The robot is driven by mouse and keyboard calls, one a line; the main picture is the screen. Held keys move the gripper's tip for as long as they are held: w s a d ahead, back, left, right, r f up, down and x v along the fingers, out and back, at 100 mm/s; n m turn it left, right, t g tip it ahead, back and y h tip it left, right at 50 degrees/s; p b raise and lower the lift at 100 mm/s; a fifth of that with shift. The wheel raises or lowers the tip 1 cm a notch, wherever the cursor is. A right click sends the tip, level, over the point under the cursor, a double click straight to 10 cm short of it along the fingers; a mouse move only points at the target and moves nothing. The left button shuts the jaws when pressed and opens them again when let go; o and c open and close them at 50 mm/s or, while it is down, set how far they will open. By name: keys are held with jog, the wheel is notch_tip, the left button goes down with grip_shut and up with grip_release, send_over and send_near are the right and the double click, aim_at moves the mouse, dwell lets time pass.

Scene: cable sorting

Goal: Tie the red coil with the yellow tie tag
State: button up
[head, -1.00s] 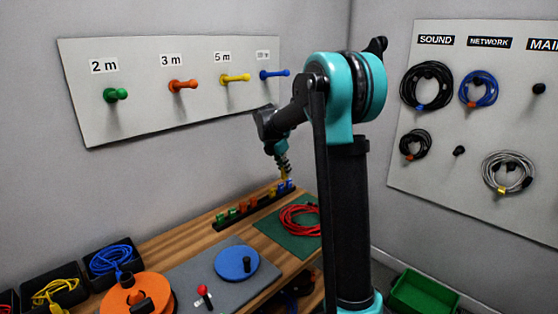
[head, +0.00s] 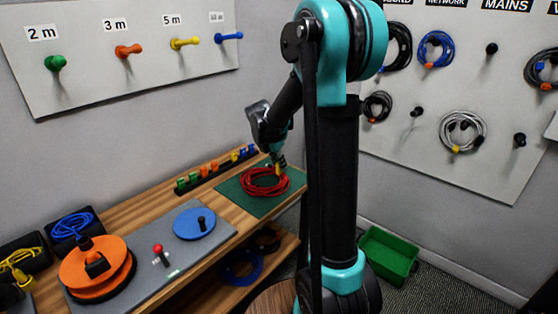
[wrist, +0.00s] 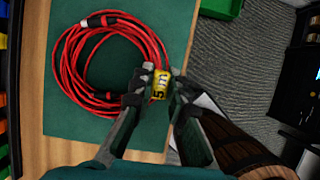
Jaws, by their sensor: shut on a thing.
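The red coil (head: 250,186) lies on the green mat (head: 232,200) at the right end of the bench. It also shows in the wrist view (wrist: 66,66), with dark connectors on its cable. My gripper (head: 279,163) points down at the coil's far right side in the head view. In the wrist view my gripper (wrist: 158,92) is shut on the yellow tie tag (wrist: 159,85), which reads "5 m". The tag is at the coil's right edge, over or against the red strands. I cannot tell whether it wraps around them.
A rack of coloured tags (head: 215,168) runs along the bench's back edge. A blue disc (head: 190,226) and an orange reel (head: 85,262) stand left of the mat. A green crate (head: 388,255) is on the floor. Pegs and hanging cables are on the wall panels.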

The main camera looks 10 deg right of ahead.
aim_at(278, 174)
jog(key=shift+f, duration=2.3)
jog(key=shift+f, duration=0.55)
jog(key=o, duration=0.8)
jog(key=shift+o, duration=0.2)
jog(key=shift+a, duration=0.1)
jog(key=v, duration=1.2)
jog(key=s+f+m+y, duration=0.1)
jog(key=s+f+m, duration=0.3)
jog(key=s+m, duration=0.4)
jog(key=s+d+f+m+t+y, duration=0.1)
jog(key=s+f+m, duration=0.3)
jog(key=s+m, duration=0.4)
jog(key=s+d+f+m+y, duration=0.1)
jog(key=s+f+m, duration=0.2)
jog(key=s+m, duration=0.6)
jog(key=shift+d+f+t+y, duration=0.2)
jog(key=shift+f+t+y, duration=0.1)
jog(key=shift+f, duration=0.1)
